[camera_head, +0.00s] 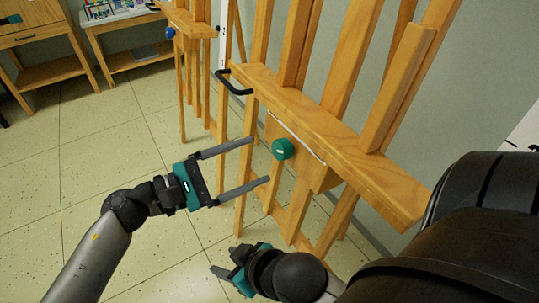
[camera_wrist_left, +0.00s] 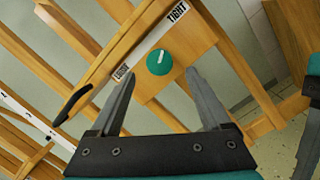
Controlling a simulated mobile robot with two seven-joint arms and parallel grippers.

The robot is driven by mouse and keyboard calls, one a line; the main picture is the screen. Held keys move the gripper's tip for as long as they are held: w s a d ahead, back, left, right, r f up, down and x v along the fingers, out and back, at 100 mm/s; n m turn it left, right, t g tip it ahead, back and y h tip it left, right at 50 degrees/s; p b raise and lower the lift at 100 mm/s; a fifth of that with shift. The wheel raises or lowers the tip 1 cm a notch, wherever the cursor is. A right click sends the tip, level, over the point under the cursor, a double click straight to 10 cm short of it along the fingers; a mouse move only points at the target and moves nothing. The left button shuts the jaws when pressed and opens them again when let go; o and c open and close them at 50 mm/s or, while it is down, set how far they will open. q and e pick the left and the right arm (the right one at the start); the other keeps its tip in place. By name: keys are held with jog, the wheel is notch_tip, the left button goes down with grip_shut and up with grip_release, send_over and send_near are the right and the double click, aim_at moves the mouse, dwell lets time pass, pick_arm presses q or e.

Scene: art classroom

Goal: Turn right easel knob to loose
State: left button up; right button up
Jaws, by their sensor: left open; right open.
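The near easel on the right (camera_head: 305,115) has a round green knob (camera_head: 282,149) on the front of its wooden block. In the left wrist view the knob (camera_wrist_left: 160,62) carries a short white mark slanting up and right. Above it a white label strip (camera_wrist_left: 150,37) reads LOOSE at its lower left end and TIGHT at its upper right end. My left gripper (camera_head: 260,160) is open, its fingertips pointing at the knob from the left. In the wrist view the knob lies just beyond the gap between the fingers, apparently untouched. My right gripper (camera_head: 232,263) is open and empty, low in front of the easel.
A black handle (camera_head: 234,84) sticks out from the easel's ledge, left of the knob. Another easel with a blue knob (camera_head: 170,33) stands further back left. A desk (camera_head: 30,35) and a table (camera_head: 115,20) are at the back. The tiled floor (camera_head: 110,150) on the left is clear.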

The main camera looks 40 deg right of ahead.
aim_at(277, 152)
pick_arm(q)
jog(key=shift+s+d+b, duration=0.2)
jog(key=shift+d, duration=1)
jog(key=shift+s+d+b, duration=0.2)
jog(key=shift+d, duration=0.95)
pick_arm(e)
jog(key=shift+w+a+r+t+y, duration=0.1)
jog(key=shift+w+a+t+y, duration=0.4)
jog(key=shift+a+t, duration=0.4)
jog(key=shift+w+a, duration=0.1)
pick_arm(q)
grip_shut()
